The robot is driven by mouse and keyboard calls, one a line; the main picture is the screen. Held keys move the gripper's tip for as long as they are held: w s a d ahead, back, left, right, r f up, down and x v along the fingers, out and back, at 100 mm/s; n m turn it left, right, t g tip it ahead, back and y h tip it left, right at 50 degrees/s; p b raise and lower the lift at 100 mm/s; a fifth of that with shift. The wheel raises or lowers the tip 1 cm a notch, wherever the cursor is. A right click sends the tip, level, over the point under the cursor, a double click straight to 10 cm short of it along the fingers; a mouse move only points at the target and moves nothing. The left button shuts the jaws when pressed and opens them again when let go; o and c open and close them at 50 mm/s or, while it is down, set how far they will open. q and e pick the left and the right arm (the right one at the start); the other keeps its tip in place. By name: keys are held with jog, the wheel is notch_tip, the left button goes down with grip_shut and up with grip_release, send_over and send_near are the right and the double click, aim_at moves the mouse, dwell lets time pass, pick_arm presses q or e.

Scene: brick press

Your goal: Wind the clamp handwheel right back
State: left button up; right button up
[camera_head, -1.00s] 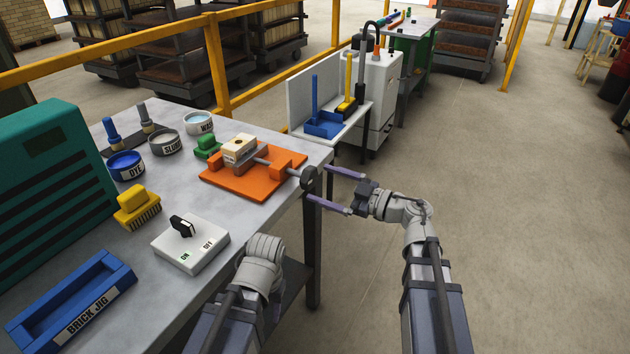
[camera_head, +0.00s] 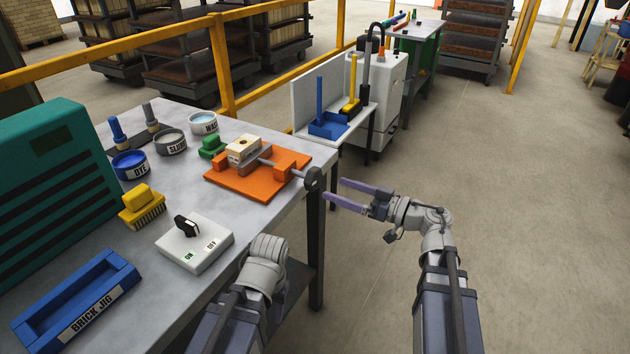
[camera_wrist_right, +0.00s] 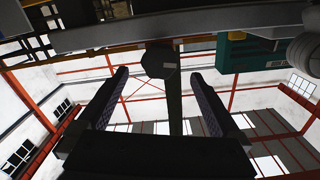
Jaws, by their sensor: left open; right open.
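The clamp is an orange vise (camera_head: 240,187) on the grey table, with a pale block (camera_head: 243,150) at its jaw. Its screw runs right to the dark handwheel (camera_head: 314,179), which overhangs the table edge. My right gripper (camera_head: 334,190) is open and empty just right of the handwheel, fingers pointing at it, with a small gap. In the right wrist view a dark faceted shape (camera_wrist_right: 160,60), apparently the handwheel, shows beyond and between the open fingertips (camera_wrist_right: 159,76).
On the table are a switch box (camera_head: 194,243), a blue brick jig (camera_head: 75,300), a yellow brush (camera_head: 141,203), a green-handled tool (camera_head: 212,146) and several bowls. A teal machine (camera_head: 45,190) stands at left. A side stand (camera_head: 345,130) is behind. Floor at right is clear.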

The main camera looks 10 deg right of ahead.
aim_at(318, 181)
jog(key=shift+x, duration=3.9)
jog(key=c, duration=1.3)
jog(key=shift+n, duration=0.3)
jog(key=n, duration=0.3)
jog(key=shift+n, duration=1.6)
